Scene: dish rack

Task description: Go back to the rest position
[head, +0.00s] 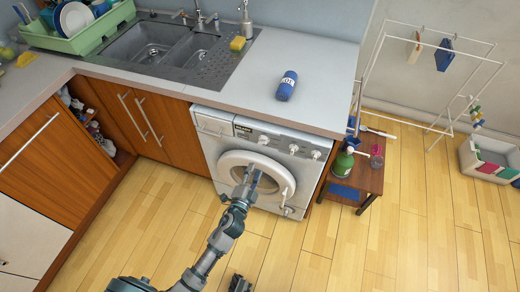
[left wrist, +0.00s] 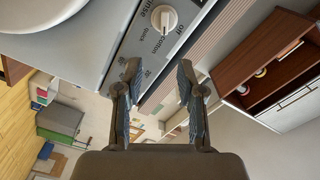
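My left gripper (head: 252,178) is raised in front of the washing machine (head: 214,124), over its round door in the head view. In the left wrist view the two fingers of the left gripper (left wrist: 159,72) stand apart with nothing between them. The machine's panel with a white dial (left wrist: 164,19) lies beyond the fingers there. A small dark part at the bottom edge of the head view looks like my right gripper (head: 240,284). It is mostly cut off, so its fingers cannot be made out.
A blue can (head: 287,86) lies on the counter (head: 325,72) above the machine. A sink (head: 155,50), a yellow sponge (head: 238,43) and a green dish rack (head: 88,39) are farther left. A small wooden table (head: 367,180) stands right of the machine. The floor in front is clear.

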